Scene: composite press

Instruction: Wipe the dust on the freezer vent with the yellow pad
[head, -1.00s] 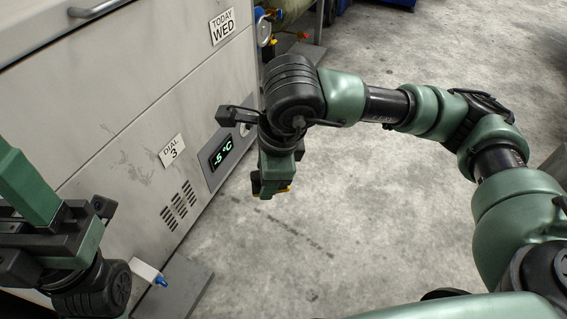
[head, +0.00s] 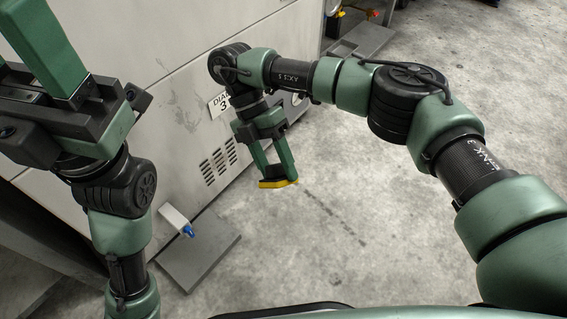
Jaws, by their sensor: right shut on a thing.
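The freezer vent (head: 219,163), several rows of dark slots, is low on the pale freezer front. I cannot make out separate dust on it; grey smudges show on the panel above it. My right gripper (head: 276,180) is shut on the yellow pad (head: 279,184), a thin strip at its fingertips. The pad is right of the vent in the picture, apart from it, with the fingers pointing down. My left gripper (head: 25,45) is at the upper left, fingers up, partly cut off. Its fingers are apart with nothing seen between them.
The "DIAL 3" label (head: 218,104) is partly hidden behind my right arm, which also covers the display. A white block with a blue tip (head: 177,219) juts out low near a grey floor plate (head: 199,251).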

